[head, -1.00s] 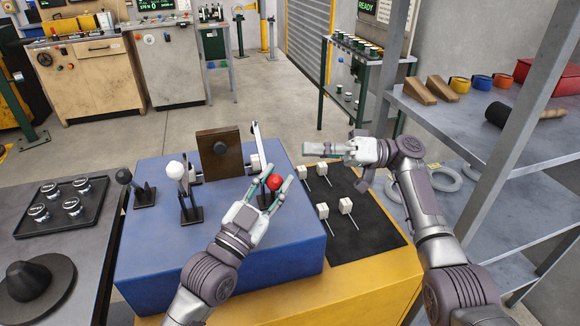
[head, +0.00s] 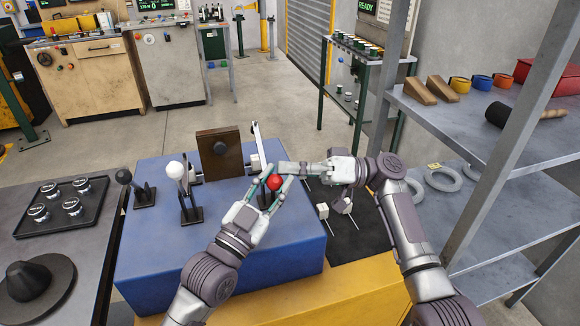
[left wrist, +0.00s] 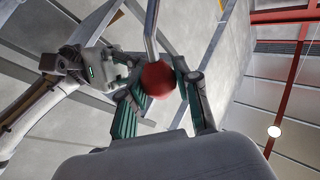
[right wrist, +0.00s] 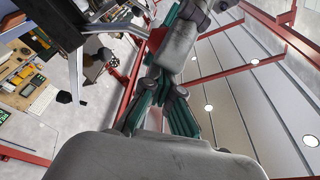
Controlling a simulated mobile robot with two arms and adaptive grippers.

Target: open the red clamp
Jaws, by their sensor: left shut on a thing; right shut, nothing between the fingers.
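My right gripper (head: 283,168) is shut and empty. Its fingertips point left, just behind and above the red knob and close to the left fingertips; I cannot tell whether they touch. The lever's lower part is mostly hidden by my left gripper.
A white-knobbed lever (head: 175,170) and a black-knobbed lever (head: 124,177) stand left on the block. A brown upright plate (head: 220,153) is at its back. A black mat (head: 350,245) with several white pieces lies right. A grey shelf (head: 480,150) stands further right.

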